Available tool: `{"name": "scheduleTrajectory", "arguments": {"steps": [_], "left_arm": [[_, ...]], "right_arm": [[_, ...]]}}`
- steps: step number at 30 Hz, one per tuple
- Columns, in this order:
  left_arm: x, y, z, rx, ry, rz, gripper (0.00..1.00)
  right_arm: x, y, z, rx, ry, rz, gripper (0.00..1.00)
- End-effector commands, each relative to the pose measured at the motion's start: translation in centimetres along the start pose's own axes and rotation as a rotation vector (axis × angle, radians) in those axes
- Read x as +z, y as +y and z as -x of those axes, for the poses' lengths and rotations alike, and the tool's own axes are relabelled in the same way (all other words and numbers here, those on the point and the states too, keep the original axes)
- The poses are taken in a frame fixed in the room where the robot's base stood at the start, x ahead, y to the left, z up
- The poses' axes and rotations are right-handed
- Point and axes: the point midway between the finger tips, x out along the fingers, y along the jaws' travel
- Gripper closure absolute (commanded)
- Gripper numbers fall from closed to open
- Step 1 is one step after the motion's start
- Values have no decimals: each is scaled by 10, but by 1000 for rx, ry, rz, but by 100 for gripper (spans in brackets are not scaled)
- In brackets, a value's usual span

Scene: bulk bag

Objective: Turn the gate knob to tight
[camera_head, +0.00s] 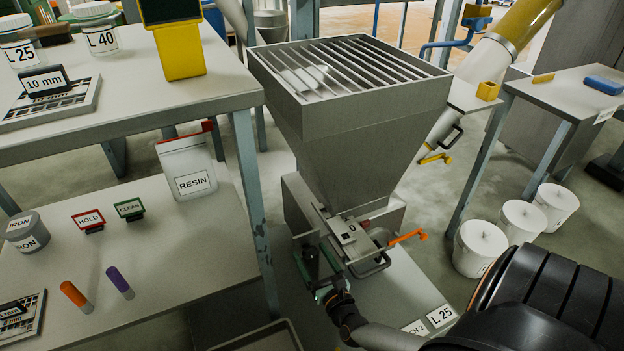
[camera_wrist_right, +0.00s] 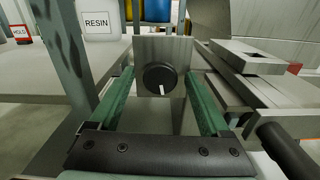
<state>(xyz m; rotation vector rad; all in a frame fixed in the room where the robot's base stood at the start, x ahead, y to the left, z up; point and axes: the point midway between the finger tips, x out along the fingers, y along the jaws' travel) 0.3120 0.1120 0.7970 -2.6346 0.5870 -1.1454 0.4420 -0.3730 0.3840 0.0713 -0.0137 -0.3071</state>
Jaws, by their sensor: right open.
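The gate knob (camera_wrist_right: 160,79) is a round black knob with a white pointer mark that points down, on a grey plate in the right wrist view. My right gripper (camera_wrist_right: 160,92) is open, with its green fingers on either side of the knob. I cannot tell whether they touch it. In the head view my right gripper (camera_head: 318,272) is low at the left side of the gate under the hopper (camera_head: 350,130). The knob is not clear there. My left gripper is not in view.
An orange handle (camera_head: 408,236) sticks out right of the gate. A table post (camera_head: 252,190) stands close left of my right gripper. A RESIN bag (camera_head: 187,168) is on the lower left shelf. White buckets (camera_head: 481,247) stand at right.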

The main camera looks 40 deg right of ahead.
Motion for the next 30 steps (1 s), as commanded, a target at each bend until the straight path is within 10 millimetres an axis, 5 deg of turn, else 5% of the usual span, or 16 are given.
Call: {"name": "scheduleTrajectory", "arguments": {"steps": [7,19,30], "left_arm": [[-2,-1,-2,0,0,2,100],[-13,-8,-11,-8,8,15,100],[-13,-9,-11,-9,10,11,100]], "right_arm": [[0,0,10,0,4,0,19],[0,0,69,0,2,0,19],[0,0,75,1,0,0,19]]}}
